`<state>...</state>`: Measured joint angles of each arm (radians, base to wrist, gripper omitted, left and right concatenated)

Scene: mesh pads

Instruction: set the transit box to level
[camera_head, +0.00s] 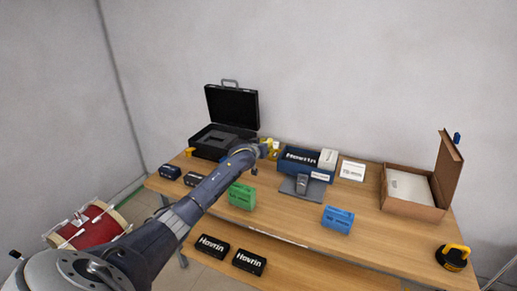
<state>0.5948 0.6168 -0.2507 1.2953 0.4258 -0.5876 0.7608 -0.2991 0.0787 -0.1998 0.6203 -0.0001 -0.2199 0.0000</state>
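No label reading "transit box" is legible, so I cannot tell which container it is. An open black case (212,140) stands at the back left of the table, lid upright and foam inside. An open cardboard box (414,208) with a raised flap and a pale insert is at the right. A blue bin (306,171) at the back middle holds a dark "Hovrin" box and a white item. My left arm reaches across from the lower left; its gripper (262,152) is near a yellow object (272,149), left of the blue bin. Its fingers are too small to read. My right gripper is not in view.
A green case (242,196) and a blue case (338,219) stand on the wooden table (290,219). A grey device (302,185) is before the bin. A black-yellow tool (453,257) is at the right edge. Two black boxes (213,245) lie on the lower shelf. A red drum (86,225) stands left.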

